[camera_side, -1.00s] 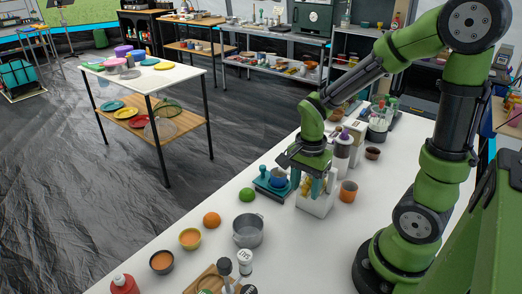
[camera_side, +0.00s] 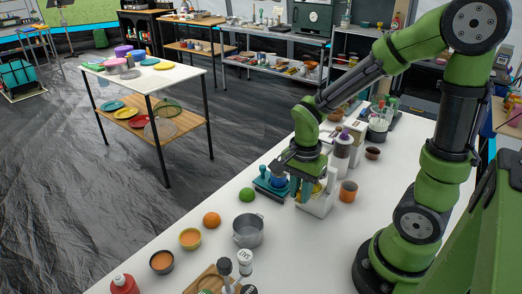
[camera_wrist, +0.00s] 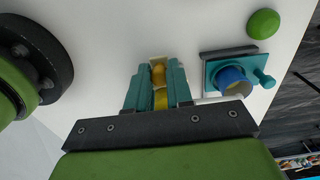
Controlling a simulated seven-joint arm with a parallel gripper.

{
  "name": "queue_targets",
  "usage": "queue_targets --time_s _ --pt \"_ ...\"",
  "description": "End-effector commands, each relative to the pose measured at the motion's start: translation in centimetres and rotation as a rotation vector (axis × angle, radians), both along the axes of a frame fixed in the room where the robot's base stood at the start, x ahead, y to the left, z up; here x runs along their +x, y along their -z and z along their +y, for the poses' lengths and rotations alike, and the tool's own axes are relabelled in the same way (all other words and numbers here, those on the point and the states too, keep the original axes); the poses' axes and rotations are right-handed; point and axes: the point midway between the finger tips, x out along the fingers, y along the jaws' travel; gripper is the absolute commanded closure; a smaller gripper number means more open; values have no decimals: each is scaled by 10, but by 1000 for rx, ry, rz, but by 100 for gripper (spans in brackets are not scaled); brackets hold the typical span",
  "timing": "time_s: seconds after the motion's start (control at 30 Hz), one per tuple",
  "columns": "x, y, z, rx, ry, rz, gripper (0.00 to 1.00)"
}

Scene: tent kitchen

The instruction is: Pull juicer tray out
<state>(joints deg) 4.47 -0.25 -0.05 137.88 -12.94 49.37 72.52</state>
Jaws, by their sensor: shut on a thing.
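The juicer appears to be the white appliance (camera_side: 318,206) on the white table, with yellow showing inside it. My gripper (camera_side: 302,186) is over its left part, fingers pointing down. In the wrist view, my teal fingers (camera_wrist: 158,88) are shut on a narrow yellow and cream piece (camera_wrist: 158,74), which seems to be the juicer's tray. My gripper hides much of the juicer, so I cannot tell how far the tray is out.
A teal stand (camera_side: 268,187) with a blue cup (camera_wrist: 232,82) is close on the left. A green lime (camera_side: 247,195), a grey pot (camera_side: 248,231) and an orange cup (camera_side: 348,191) are nearby. Bottles (camera_side: 342,152) stand behind.

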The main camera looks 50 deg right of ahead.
Motion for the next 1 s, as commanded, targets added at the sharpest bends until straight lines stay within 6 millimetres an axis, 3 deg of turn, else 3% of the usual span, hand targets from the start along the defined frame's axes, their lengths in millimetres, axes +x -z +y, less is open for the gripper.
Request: queue_targets --time_s 0.6,1.0 --pt "0 -1 49 0 -2 -1 96" --pt "0 -1 54 0 2 -2 96"
